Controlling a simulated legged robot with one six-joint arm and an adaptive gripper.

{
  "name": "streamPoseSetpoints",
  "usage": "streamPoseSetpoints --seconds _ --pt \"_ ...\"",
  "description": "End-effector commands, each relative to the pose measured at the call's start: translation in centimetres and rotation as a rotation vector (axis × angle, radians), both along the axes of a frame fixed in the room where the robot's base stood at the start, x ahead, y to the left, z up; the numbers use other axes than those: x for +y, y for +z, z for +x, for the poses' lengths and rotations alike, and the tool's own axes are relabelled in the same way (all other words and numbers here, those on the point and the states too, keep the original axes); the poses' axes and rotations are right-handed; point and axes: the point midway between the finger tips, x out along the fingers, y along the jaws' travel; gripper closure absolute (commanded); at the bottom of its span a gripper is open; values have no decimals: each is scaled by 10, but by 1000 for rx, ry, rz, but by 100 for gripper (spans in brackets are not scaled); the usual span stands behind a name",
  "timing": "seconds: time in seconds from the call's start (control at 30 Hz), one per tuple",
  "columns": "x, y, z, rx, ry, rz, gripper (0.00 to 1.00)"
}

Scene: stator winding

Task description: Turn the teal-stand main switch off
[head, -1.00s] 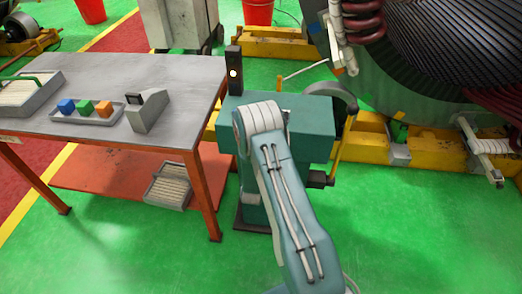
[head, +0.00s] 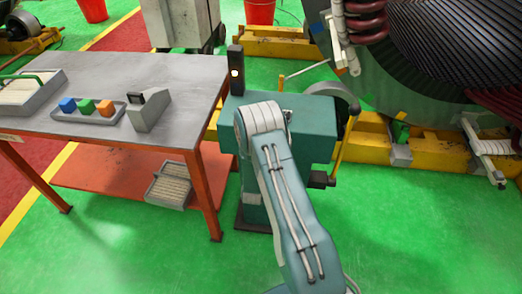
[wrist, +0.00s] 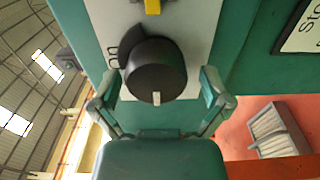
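The teal stand (head: 312,125) is in the middle of the head view, beside the table, with a small pale light lit on its dark post (head: 236,68). In the wrist view, a round black knob (wrist: 152,68) with a white pointer mark sits on a pale plate (wrist: 200,30) on the teal face. The mark points to the bottom of the picture; partly covered dark lettering is at the knob's left. My gripper (wrist: 160,80) is open, one finger on each side of the knob, with visible gaps. In the head view my arm hides the gripper and knob.
A grey-topped table (head: 190,85) stands left of the stand, with a tray (head: 75,118) of coloured blocks and a grey box (head: 149,112) on it. A yellow beam (head: 440,150) and the large stator (head: 430,50) are at the right. Green floor is clear in front.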

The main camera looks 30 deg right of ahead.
Motion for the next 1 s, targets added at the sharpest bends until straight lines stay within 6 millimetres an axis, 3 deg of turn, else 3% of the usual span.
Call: streamPoseSetpoints --seconds 0.37,0.8,1.0 --pt "3 1 -7 -2 -3 0 0" --pt "52 -1 -76 3 1 -1 0" --pt "65 -1 -96 1 -1 0 0"
